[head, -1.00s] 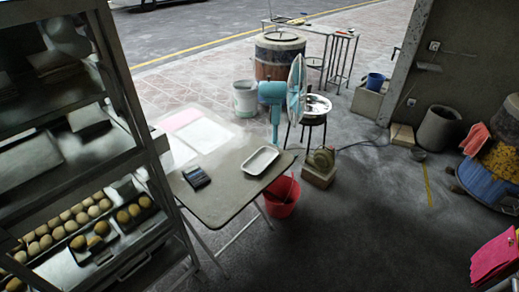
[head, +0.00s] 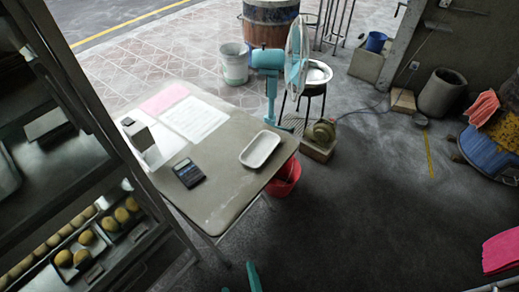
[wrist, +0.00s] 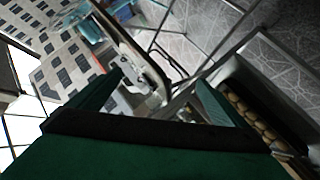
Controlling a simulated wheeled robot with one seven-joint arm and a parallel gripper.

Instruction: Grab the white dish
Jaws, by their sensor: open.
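The white dish (head: 261,149) is a shallow oblong tray with rounded corners. It looks empty and lies flat on the right part of the grey folding table (head: 223,211). My gripper (head: 240,282) shows only as teal tips at the bottom edge of the head view, in front of and below the table, well apart from the dish. In the wrist view my gripper (wrist: 155,90) has its two teal fingers spread wide with nothing held between them. I cannot make out the dish for certain in the wrist view.
A calculator (head: 188,173) and white and pink papers share the table. A teal fan (head: 297,60) stands behind it, a red bucket (head: 285,178) at its right. A metal rack with buns (head: 75,258) stands close on the left.

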